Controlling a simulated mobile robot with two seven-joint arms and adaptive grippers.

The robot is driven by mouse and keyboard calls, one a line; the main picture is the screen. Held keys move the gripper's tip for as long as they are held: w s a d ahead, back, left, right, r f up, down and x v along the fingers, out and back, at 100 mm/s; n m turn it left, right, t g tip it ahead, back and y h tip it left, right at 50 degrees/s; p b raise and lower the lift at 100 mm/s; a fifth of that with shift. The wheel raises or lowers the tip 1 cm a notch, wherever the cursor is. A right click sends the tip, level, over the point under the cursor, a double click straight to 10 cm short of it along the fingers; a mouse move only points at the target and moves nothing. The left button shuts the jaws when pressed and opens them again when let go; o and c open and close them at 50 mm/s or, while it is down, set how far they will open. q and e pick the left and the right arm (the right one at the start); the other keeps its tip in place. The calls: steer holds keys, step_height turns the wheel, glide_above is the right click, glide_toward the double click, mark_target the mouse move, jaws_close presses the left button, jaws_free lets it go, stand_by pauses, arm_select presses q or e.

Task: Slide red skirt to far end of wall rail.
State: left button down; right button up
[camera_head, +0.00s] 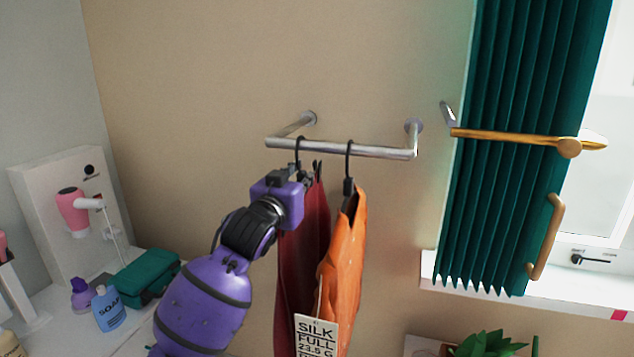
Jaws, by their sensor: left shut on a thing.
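The red skirt (293,265) hangs by a dark hook from the metal wall rail (375,151), toward the rail's left end. An orange garment (343,262) hangs to its right on its own hook, near the rail's middle, and overlaps part of the skirt. My left gripper (305,178) is at the top of the red skirt, just under the rail, shut on its hanger. The gripper body hides part of the hanger and the fingertips are hard to make out. My right gripper is not in view.
A white tag (316,336) hangs in front of the garments. A green curtain (520,130) with a wooden rod (510,136) is at the right. A counter at the left holds a soap bottle (108,309) and green case (147,276). The rail's right part is bare.

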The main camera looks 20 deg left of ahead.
arm_select(q)
steer(key=shift+a, duration=1.45)
steer(key=c, duration=1.6)
jaws_free()
steer(key=shift+d, duration=0.15)
steer(key=shift+f, duration=0.15)
steer(key=s, duration=1.2)
steer(key=shift+a, duration=0.2)
